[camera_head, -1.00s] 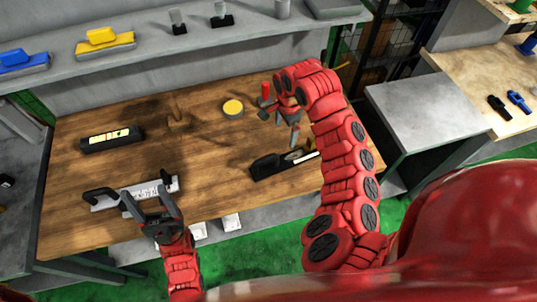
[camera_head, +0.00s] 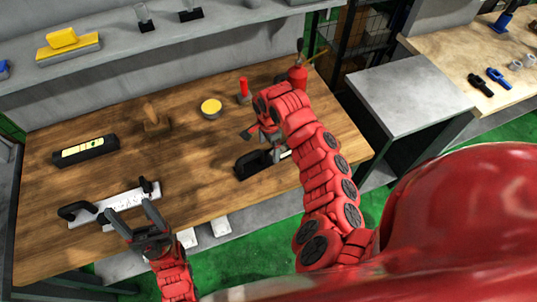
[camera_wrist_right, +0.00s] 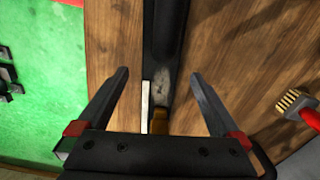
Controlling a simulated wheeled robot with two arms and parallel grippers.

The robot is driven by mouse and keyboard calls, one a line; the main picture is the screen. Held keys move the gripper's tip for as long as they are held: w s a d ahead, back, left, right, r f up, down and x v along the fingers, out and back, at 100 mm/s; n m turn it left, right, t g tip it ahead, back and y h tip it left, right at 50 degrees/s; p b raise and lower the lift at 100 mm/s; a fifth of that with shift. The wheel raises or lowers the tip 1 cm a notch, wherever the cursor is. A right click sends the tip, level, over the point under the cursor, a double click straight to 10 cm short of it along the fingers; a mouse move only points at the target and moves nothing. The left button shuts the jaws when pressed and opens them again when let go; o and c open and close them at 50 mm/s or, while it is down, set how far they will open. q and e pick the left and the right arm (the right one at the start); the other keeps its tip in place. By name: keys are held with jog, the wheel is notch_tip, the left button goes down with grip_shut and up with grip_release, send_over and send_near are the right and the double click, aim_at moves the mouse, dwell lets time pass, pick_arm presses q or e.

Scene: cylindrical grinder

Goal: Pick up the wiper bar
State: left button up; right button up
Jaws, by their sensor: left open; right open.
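A long black bar (camera_head: 247,165) lies on the wooden table (camera_head: 190,165) below my right gripper (camera_head: 264,137); I cannot tell for certain that it is the wiper bar. My right arm partly hides it in the head view. In the right wrist view the black bar (camera_wrist_right: 165,35) runs between the open fingers of my right gripper (camera_wrist_right: 160,74), with a pale strip beside it. The fingers hold nothing. My left gripper (camera_head: 130,209) is open and empty at the front of a white plate with black handles (camera_head: 118,204).
A red bottle (camera_head: 298,75) is behind my right arm. The table's middle is clear.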

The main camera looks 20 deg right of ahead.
aim_at(269, 157)
jog(key=shift+f+p, duration=0.3)
jog(key=shift+f, duration=0.05)
notch_tip(269, 157, down, 3)
jog(key=shift+w+r+p, duration=0.1)
jog(key=shift+w+p, duration=0.05)
jog(key=shift+p, duration=0.4)
jog(key=shift+d+f, duration=0.1)
jog(key=shift+f, duration=0.6)
jog(key=shift+c, duration=0.2)
grip_shut()
